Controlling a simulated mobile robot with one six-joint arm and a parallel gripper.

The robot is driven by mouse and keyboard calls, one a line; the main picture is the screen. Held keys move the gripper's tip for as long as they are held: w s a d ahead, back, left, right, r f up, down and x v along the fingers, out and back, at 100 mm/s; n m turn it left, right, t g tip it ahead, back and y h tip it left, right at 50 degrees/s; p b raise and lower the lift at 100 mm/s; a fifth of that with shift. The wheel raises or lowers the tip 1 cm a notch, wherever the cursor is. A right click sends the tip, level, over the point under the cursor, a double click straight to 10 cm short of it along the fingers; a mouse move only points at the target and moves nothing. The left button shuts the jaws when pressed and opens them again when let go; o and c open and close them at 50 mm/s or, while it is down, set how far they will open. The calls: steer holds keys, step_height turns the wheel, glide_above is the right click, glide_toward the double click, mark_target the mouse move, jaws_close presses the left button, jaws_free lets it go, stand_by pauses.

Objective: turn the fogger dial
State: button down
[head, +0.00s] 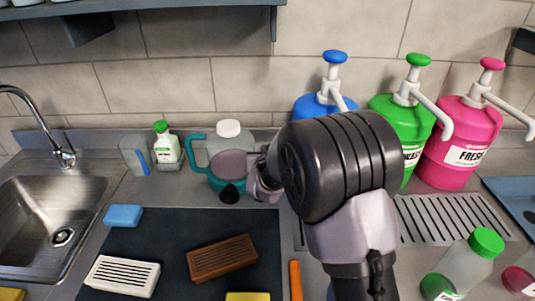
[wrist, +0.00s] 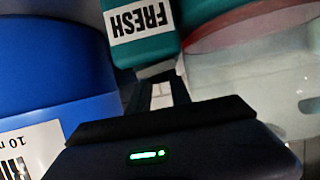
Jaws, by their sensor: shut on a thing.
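The fogger has a teal base and handle (head: 197,150), a cloudy tank with a white cap (head: 229,128) and a black cone-shaped part (head: 229,193) at its front. It stands on the counter at the back, left of my arm. My gripper (head: 258,180) is at the fogger's right side, partly hidden by my wrist. In the wrist view, the fingers (wrist: 160,92) are shut close against a teal body with a FRESH label (wrist: 140,20). The dial itself is hidden between the fingers and my wrist, so its angle cannot be told.
A blue pump bottle (head: 313,107), a green one (head: 408,115) and a pink one (head: 460,140) stand right of my gripper. A white-and-green bottle (head: 166,150) stands left of the fogger. Brushes, one brown (head: 222,257), lie on the dark mat (head: 165,235) in front. A sink (head: 50,215) is at left.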

steer(key=c, duration=1.2)
jaws_free()
